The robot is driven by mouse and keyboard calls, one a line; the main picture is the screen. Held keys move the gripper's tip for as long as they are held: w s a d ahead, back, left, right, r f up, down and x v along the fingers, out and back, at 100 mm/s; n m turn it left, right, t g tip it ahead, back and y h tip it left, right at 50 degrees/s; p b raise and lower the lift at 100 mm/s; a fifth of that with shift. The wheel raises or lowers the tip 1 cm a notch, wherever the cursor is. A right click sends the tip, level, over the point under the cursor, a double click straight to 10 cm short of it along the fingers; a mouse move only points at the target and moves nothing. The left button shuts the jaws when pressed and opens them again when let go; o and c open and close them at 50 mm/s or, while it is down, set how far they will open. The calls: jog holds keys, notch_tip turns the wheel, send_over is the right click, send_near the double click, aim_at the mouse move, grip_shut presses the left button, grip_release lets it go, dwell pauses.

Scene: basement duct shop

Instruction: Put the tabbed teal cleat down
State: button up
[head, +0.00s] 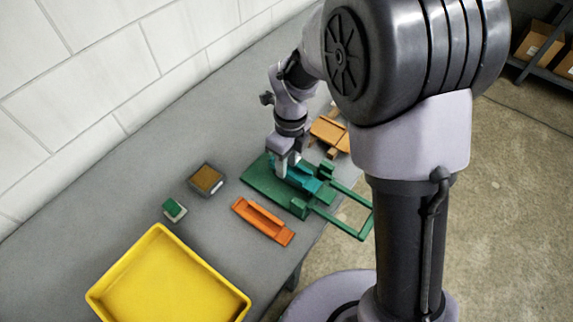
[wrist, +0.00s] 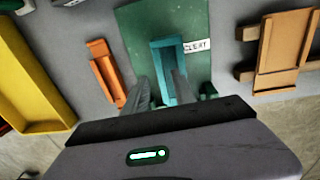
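The teal cleat (head: 302,177) is a channel-shaped piece at the green fixture board (head: 262,184). In the wrist view the cleat (wrist: 168,58) lies over the green board (wrist: 138,30), left of a white label reading "CLEAT" (wrist: 197,46). My gripper (head: 284,170) is down at the cleat's near-wall end. In the wrist view my two fingers (wrist: 161,82) stand apart, with part of the cleat showing between them. Whether they press on it I cannot tell. The cleat's underside is hidden, so its contact with the board is unclear.
An orange channel piece (head: 263,221) lies beside the board. A wooden piece (head: 330,132) lies beyond it. A yellow tray (head: 106,291), a small green-topped block (head: 174,209) and a dark box with a tan top (head: 206,179) share the bench. A green frame (head: 345,230) overhangs the bench edge.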

jog(key=s+d+r+n+t+p, duration=0.1)
jog(key=s+d+r+n, duration=0.15)
jog(key=r, duration=0.65)
jog(key=s+d+r+n+t+p, duration=0.15)
jog(key=r+n, duration=0.25)
jog(key=r, duration=0.5)
jog(key=s+d+r+n+t, duration=0.2)
jog(key=s+n, duration=0.4)
jog(key=n, duration=0.1)
jog(key=s+d+r+n+t+y, duration=0.1)
jog(key=s+d+r+n+t, duration=0.1)
jog(key=s+n, duration=0.5)
jog(key=shift+s+d+r+n+y, duration=0.25)
jog(key=shift+r+n+y, duration=0.1)
jog(key=shift+r, duration=0.15)
